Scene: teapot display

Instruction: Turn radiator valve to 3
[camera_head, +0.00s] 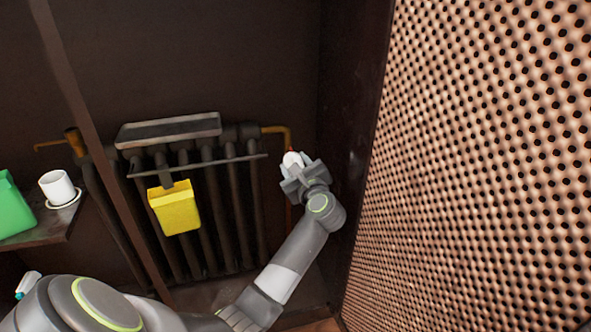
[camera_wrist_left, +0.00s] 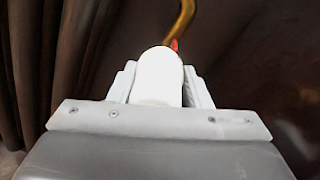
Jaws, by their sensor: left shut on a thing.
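The radiator (camera_head: 215,220) is dark and ribbed and stands against the back wall. Its white valve knob (camera_head: 293,159) is at the radiator's right side, below a bent copper-coloured pipe (camera_head: 277,130). My left gripper (camera_head: 299,175) is at the knob and shut on it. In the left wrist view the white knob (camera_wrist_left: 158,75) sits between the two fingers, with a small red part (camera_wrist_left: 174,45) and the pipe (camera_wrist_left: 183,22) behind it. I cannot read any number on the knob. My right gripper is not in view.
A yellow box (camera_head: 175,208) hangs on the radiator's front below a rail. A perforated panel (camera_head: 480,150) rises close on the right of my arm. At left, a shelf (camera_head: 50,232) holds a white cup (camera_head: 57,188) and a green object (camera_head: 14,208).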

